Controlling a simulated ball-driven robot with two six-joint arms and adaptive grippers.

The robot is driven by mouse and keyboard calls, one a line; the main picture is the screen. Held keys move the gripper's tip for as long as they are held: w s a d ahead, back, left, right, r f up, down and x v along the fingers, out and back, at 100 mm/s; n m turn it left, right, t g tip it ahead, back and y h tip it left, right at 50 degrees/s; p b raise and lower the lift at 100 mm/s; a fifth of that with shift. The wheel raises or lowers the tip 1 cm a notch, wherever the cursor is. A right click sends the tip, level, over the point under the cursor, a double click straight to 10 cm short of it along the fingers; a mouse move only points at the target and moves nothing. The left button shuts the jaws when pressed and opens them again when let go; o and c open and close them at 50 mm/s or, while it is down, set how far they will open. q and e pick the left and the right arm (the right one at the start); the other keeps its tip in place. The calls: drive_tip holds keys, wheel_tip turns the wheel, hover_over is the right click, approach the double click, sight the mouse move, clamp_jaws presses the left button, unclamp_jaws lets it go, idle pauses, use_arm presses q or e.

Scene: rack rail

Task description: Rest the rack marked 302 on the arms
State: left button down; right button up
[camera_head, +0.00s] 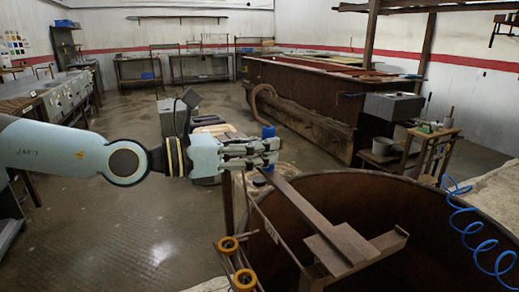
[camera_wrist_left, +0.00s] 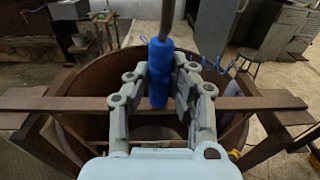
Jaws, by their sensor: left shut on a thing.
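My left gripper (camera_head: 272,150) is shut on a blue grip (camera_head: 268,132), whose lower end shows just under the fingers. In the left wrist view the left gripper (camera_wrist_left: 160,95) closes on the same blue grip (camera_wrist_left: 160,60), with a dark rod above it. A long brown bar (camera_head: 300,203) runs from below the gripper to a wider plate (camera_head: 342,245). A flat brown bar (camera_wrist_left: 75,103) crosses behind the fingers in the wrist view. I cannot tell whether it touches its supports. Brown brackets (camera_head: 390,243) stand at the tub. No number 302 is readable. My right gripper is not in view.
A large round rusty tub (camera_head: 440,205) fills the lower right. A blue coiled hose (camera_head: 468,222) hangs at the right. A wooden stand (camera_head: 433,150) is behind. The floor (camera_head: 150,225) at left is clear.

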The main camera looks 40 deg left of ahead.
use_arm(q)
drive_tip(key=shift+w+r, duration=0.1)
drive_tip(key=shift+r, duration=0.1)
drive_tip(key=shift+b, duration=0.3)
